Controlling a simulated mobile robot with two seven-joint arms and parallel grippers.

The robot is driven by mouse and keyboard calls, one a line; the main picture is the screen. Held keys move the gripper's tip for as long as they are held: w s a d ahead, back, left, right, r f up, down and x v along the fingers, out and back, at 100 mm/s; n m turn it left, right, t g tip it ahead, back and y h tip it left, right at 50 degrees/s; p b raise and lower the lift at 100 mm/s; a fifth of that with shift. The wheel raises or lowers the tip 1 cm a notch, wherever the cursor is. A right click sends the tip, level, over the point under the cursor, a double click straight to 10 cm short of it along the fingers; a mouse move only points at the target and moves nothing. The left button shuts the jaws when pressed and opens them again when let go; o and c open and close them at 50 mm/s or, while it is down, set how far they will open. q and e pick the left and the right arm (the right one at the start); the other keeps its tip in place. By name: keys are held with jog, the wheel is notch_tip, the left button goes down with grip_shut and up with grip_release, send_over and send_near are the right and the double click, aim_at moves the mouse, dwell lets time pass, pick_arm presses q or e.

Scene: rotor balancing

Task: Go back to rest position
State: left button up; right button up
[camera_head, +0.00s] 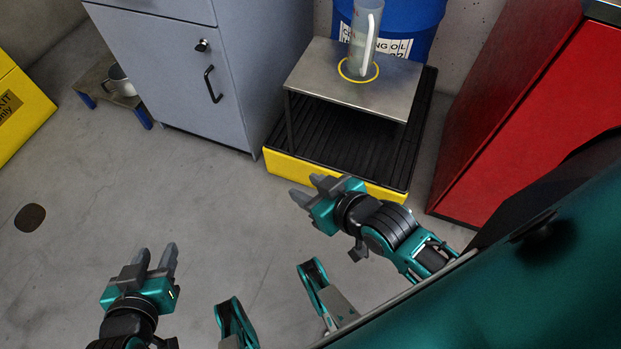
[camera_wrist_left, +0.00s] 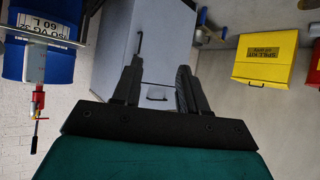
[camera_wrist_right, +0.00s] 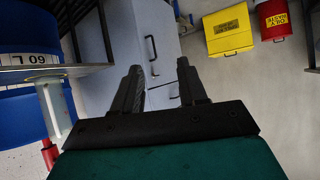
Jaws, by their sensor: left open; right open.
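My left gripper (camera_head: 156,262) is at the lower left of the head view, open and empty above the bare floor. Its two fingers also show apart in the left wrist view (camera_wrist_left: 158,88). My right gripper (camera_head: 306,190) is near the middle of the head view, open and empty, in front of the yellow-edged spill pallet. Its fingers stand apart in the right wrist view (camera_wrist_right: 160,88) with nothing between them.
A metal stand (camera_head: 309,72) on the black-grated spill pallet (camera_head: 283,166) bears a clear jug (camera_head: 362,42) inside a yellow ring. A blue drum (camera_head: 424,22) stands behind. A grey cabinet (camera_head: 160,62), a yellow box (camera_head: 22,108) and a red cabinet (camera_head: 527,110) stand around. The middle floor is clear.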

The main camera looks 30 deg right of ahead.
pick_arm(q)
jog(key=shift+r, duration=0.1)
jog(key=s+a+r+y+p, duration=0.1)
jog(key=a+r+p, duration=0.2)
jog(key=r+p, duration=0.8)
jog(key=p, duration=0.4)
jog(key=shift+s+p, duration=0.25)
jog(key=shift+p, duration=0.15)
pick_arm(e)
jog(key=s+d+r, duration=0.1)
jog(key=d+r, duration=0.2)
jog(key=r, duration=0.8)
jog(key=shift+s+r+h, duration=0.2)
jog(key=shift+h, duration=0.2)
pick_arm(q)
jog(key=shift+r, duration=0.1)
pick_arm(e)
jog(key=shift+d, duration=0.1)
pick_arm(q)
jog(key=shift+s+d, duration=0.1)
